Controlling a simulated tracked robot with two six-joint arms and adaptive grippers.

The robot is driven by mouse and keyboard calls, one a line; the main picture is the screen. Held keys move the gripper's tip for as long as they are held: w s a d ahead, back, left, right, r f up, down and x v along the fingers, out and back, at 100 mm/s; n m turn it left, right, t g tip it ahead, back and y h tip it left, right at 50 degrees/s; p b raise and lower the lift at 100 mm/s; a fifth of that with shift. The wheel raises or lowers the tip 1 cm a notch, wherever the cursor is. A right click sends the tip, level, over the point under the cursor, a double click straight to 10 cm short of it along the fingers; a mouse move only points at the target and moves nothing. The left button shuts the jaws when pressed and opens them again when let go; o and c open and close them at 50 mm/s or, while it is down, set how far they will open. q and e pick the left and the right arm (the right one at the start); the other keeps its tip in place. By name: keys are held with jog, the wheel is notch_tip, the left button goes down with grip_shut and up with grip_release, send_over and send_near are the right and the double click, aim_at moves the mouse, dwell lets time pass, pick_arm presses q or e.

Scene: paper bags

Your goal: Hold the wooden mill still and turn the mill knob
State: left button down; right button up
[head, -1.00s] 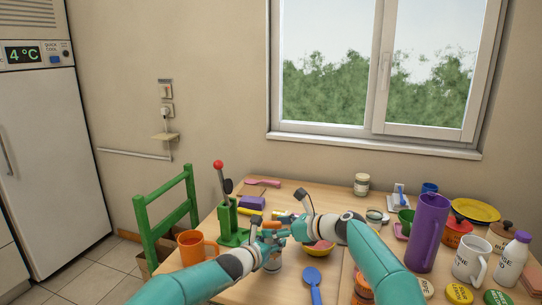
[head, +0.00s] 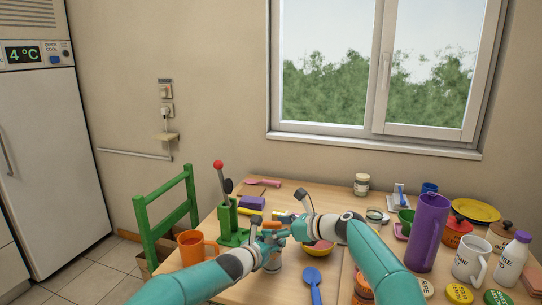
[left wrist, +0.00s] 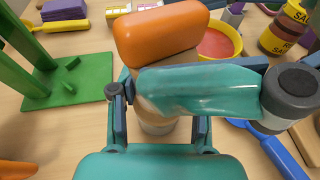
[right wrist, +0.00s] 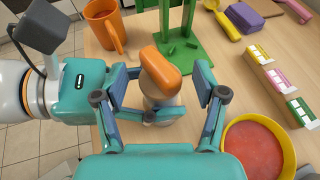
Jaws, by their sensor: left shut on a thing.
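The wooden mill (left wrist: 155,122) stands upright on the table, its lower body partly hidden by my grippers. Its orange mill knob (right wrist: 160,68) is a rounded bar on top, also seen in the left wrist view (left wrist: 160,34). My left gripper (left wrist: 160,125) is shut on the mill's body, one finger on each side. My right gripper (right wrist: 163,88) is open around the knob, with a finger on either side and visible gaps. In the head view both grippers meet at the mill, and my right gripper (head: 283,229) covers part of it.
A green stand with a red-tipped lever (head: 232,236) and an orange mug (head: 192,248) are left of the mill. A yellow bowl (right wrist: 258,148) is close on its right. A blue spoon (head: 312,282) lies in front. A purple jug (head: 427,232) and several containers crowd the right side.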

jog(key=shift+d, duration=0.1)
dwell(0.3)
jog(key=v, duration=1.1)
jog(key=shift+s+d+r, duration=0.2)
jog(key=shift+s+d, duration=0.05)
jog(key=shift+d, duration=0.05)
pick_arm(q)
jog(key=shift+c, duration=2.3)
grip_release()
jog(key=v, duration=1.2)
jog(key=shift+w+f, duration=0.1)
